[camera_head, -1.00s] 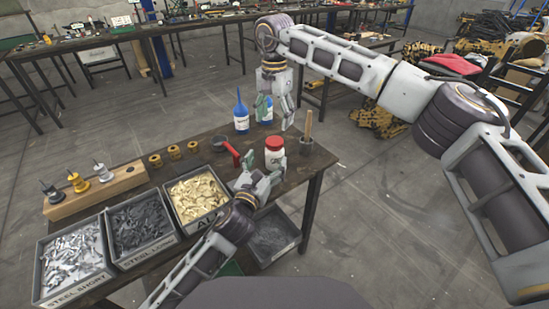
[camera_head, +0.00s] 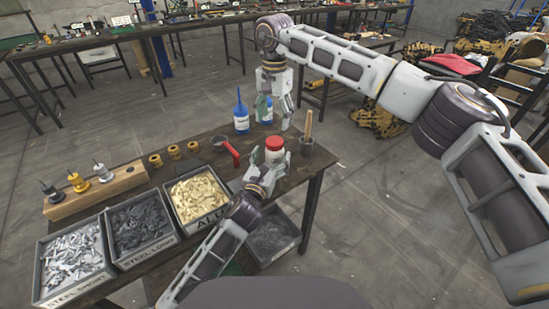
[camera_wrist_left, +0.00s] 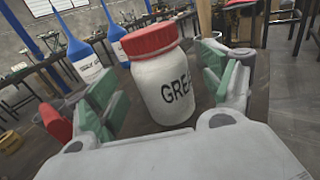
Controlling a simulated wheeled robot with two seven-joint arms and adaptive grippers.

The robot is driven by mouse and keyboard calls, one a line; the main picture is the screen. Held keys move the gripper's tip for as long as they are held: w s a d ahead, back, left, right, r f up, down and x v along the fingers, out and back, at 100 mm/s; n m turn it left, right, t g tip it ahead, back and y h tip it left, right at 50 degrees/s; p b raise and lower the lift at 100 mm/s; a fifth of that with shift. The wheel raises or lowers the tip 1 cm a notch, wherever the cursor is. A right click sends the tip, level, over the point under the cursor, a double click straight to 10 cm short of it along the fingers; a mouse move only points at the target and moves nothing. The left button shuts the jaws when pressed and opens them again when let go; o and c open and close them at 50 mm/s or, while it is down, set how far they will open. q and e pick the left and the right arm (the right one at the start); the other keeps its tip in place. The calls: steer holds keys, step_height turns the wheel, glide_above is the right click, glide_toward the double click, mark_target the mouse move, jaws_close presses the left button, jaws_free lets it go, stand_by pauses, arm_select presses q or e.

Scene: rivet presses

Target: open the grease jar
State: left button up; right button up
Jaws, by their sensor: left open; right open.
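The grease jar is a white jar (camera_head: 275,160) with a red lid (camera_head: 274,143), upright near the right end of the table. In the left wrist view the jar (camera_wrist_left: 168,90) shows part of its label, and its red lid (camera_wrist_left: 150,38) is on. My left gripper (camera_head: 268,163) is open, with its fingers on either side of the jar body; in the left wrist view I see a gap at the right finger, and contact is unclear at the left. My right gripper (camera_head: 277,118) is open, pointing down above the table behind the jar, near the blue bottles.
Two blue bottles (camera_head: 241,117) stand behind the jar. A red-handled tool (camera_head: 231,152) lies to its left, and a cup with a stick (camera_head: 307,143) stands to its right. Bins of rivets (camera_head: 140,261) line the front edge. A wooden block (camera_head: 115,185) holds several nozzles.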

arm_select(q)
steer(key=shift+x, duration=1.35)
